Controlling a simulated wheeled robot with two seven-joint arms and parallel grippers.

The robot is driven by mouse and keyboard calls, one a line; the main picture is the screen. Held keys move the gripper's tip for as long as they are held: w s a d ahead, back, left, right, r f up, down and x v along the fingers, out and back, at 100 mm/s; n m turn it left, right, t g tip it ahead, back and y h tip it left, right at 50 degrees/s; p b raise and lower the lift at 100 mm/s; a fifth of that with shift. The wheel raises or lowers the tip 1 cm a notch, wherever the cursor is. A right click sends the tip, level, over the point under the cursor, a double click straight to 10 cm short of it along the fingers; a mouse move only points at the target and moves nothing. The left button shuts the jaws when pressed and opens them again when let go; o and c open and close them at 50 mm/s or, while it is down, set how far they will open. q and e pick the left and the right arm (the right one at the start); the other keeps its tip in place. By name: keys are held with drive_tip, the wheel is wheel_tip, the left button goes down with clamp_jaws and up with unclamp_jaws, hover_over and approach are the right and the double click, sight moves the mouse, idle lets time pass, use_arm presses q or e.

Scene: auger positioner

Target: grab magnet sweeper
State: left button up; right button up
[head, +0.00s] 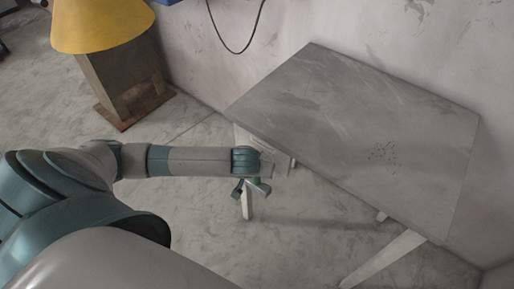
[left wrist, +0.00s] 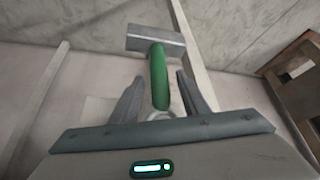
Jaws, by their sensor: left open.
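The magnet sweeper shows in the left wrist view as a green handle (left wrist: 159,78) with a grey block head (left wrist: 155,40) at its far end. My left gripper (left wrist: 158,92) is open, with one finger on each side of the green handle. In the head view my left gripper (head: 251,188) is beside the table's left edge, lower than the tabletop. The sweeper is mostly hidden there by my wrist. I cannot tell whether the fingers touch the handle. My right gripper is out of view.
A grey table (head: 340,120) stands against the wall, with small dark reddish specks (head: 383,153) on its top. Its near leg (head: 385,260) slants toward the front. A yellow cone-shaped hopper (head: 103,25) on a brown base (head: 125,85) stands at upper left. Bare floor lies between them.

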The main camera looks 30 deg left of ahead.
use_arm(q)
clamp_jaws()
drive_tip(key=shift+r, duration=0.1)
